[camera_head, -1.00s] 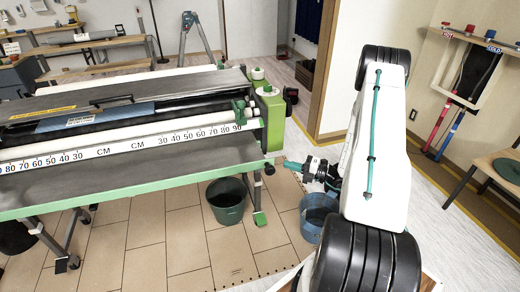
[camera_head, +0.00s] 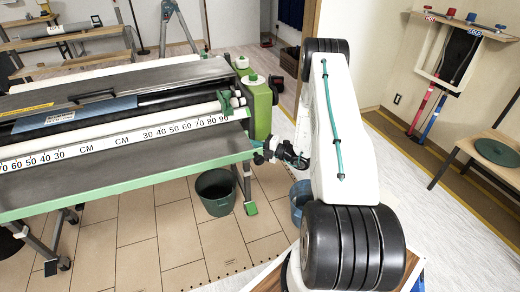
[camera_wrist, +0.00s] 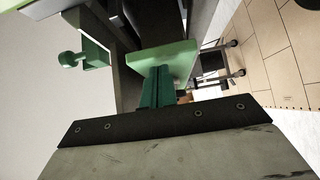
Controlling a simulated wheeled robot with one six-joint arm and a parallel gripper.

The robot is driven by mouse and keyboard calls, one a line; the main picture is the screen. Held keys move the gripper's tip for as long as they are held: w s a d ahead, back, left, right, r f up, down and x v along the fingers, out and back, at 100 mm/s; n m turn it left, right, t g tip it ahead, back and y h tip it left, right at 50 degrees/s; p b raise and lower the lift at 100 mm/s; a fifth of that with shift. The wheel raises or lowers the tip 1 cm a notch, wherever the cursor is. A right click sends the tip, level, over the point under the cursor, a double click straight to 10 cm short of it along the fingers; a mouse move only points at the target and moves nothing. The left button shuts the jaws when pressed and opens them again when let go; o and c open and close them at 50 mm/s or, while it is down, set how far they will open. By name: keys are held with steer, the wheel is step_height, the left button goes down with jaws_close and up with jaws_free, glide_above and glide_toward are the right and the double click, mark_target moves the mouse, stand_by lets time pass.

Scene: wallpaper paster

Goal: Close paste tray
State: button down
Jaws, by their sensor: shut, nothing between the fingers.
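The wallpaper paster (camera_head: 120,110) is the long machine at left, with a ruler strip along its front. What I take to be its paste tray (camera_head: 110,178), a flat grey surface with a green front rim, stands out below the ruler. My gripper (camera_head: 262,156) is at the right end of the green rim. In the wrist view my dark green fingers (camera_wrist: 157,88) are shut together and overlap the light green rim end (camera_wrist: 158,55). Whether they touch it cannot be told. The tray's inner part is hidden under the machine.
A dark green bucket (camera_head: 216,192) stands on the floor below the tray's right end. A blue bucket (camera_head: 299,200) is partly behind my arm. A wooden bench (camera_head: 490,150) stands at right. The tiled floor in front of the machine is mostly clear.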

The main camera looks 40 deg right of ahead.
steer(key=shift+w, duration=0.25)
steer(key=shift+d, duration=0.1)
steer(key=w+d, duration=0.3)
steer(key=w, duration=0.4)
steer(key=shift+w+r, duration=0.15)
steer(key=shift+r, duration=0.05)
steer(key=shift+a, duration=0.1)
